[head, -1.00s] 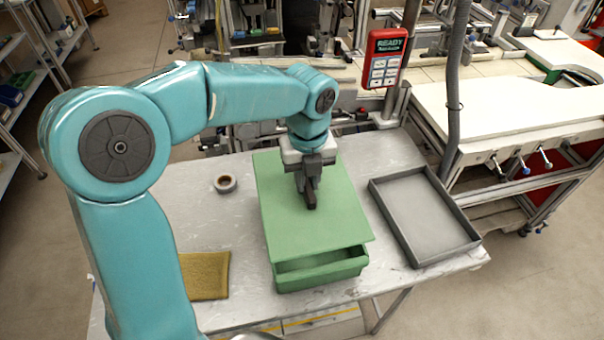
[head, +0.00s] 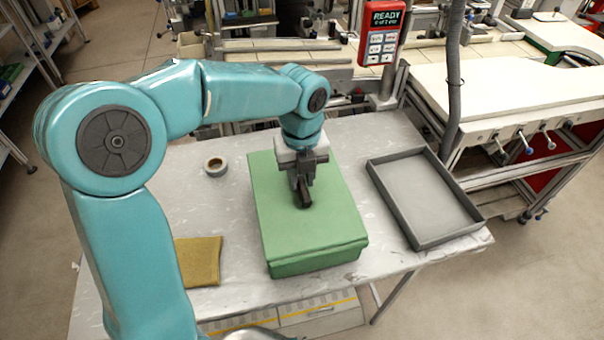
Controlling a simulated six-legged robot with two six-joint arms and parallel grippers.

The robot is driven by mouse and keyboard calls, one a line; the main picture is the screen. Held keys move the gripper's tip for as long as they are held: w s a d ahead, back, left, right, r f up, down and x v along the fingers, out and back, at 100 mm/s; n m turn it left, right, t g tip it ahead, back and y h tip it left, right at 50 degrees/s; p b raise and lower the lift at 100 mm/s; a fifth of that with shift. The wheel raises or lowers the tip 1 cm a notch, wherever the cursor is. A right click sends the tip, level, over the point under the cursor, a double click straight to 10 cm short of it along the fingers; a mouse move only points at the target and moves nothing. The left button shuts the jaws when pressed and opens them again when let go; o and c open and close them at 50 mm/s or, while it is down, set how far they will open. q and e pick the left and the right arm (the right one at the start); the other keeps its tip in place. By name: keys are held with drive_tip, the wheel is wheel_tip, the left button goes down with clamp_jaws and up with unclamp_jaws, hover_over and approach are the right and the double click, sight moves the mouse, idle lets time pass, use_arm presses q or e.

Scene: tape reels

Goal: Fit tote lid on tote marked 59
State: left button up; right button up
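The green tote lid (head: 330,220) lies over the green tote (head: 318,262) on the metal table. Its edges line up with the tote's rim, and the tote's opening is hidden. Only a low strip of the tote's front wall shows below the lid. No number can be read on the tote from here. My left gripper (head: 304,203) points down at the middle of the lid, with its dark fingers together at the lid's top; they look shut on the lid, though the grip point is hidden by the fingers. My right gripper is not in view.
A shallow grey tray (head: 450,238) stands to the right of the tote, empty. A tape roll (head: 215,167) and a mustard-coloured cloth or pad (head: 200,261) lie to the left. A red-framed panel (head: 383,32) reading READY stands behind the table (head: 372,140).

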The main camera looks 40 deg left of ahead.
sight(303, 181)
use_arm(q)
drive_tip(key=o, duration=0.3)
drive_tip(key=shift+w+d, duration=0.1)
drive_tip(key=shift+w, duration=0.05)
drive_tip(key=shift+r, duration=0.2)
wheel_tip(303, 181, up, 16)
drive_tip(key=shift+f+p, duration=0.1)
drive_tip(key=shift+p, duration=0.85)
